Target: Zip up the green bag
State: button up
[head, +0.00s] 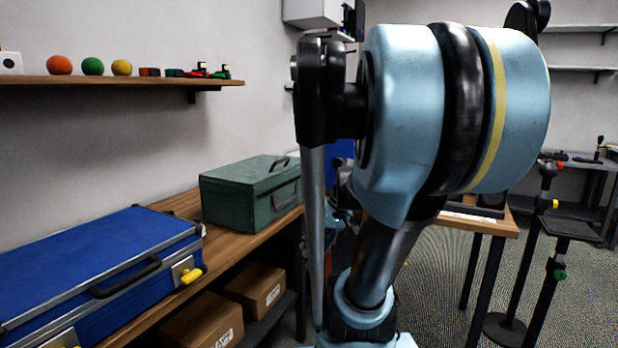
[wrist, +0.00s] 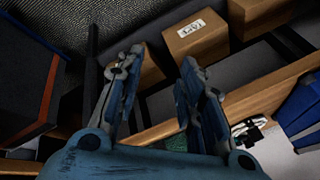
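No green bag shows clearly in either view. The only large green thing is a hard, box-shaped green case (head: 236,199) with a dark handle, standing on the wooden bench in the head view. Its lid looks shut, and I see no zip on it. My gripper (wrist: 160,60) is open in the wrist view, with its two blue-grey fingers apart and nothing between the tips. It hangs over the bench edge and the cardboard boxes below. In the head view my arm hides the gripper.
A blue case (head: 90,255) with yellow latches lies on the wooden bench (head: 182,204). Cardboard boxes (head: 256,288) sit on the shelf below. A wall shelf (head: 110,81) holds coloured balls and small items. Stands (head: 548,262) and another table are at the right.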

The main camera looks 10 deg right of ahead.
jog(key=w+r+n+t+y, duration=0.1)
jog(key=w+r+n+y, duration=0.2)
jog(key=w, duration=0.6)
jog(key=n+t+y, duration=0.5)
jog(key=t+y, duration=0.2)
send_near(308, 176)
jog(key=x, duration=0.6)
jog(key=w+x, duration=0.1)
jog(key=x, duration=0.2)
jog(key=shift+w+r, duration=0.15)
jog(key=shift+r, duration=0.25)
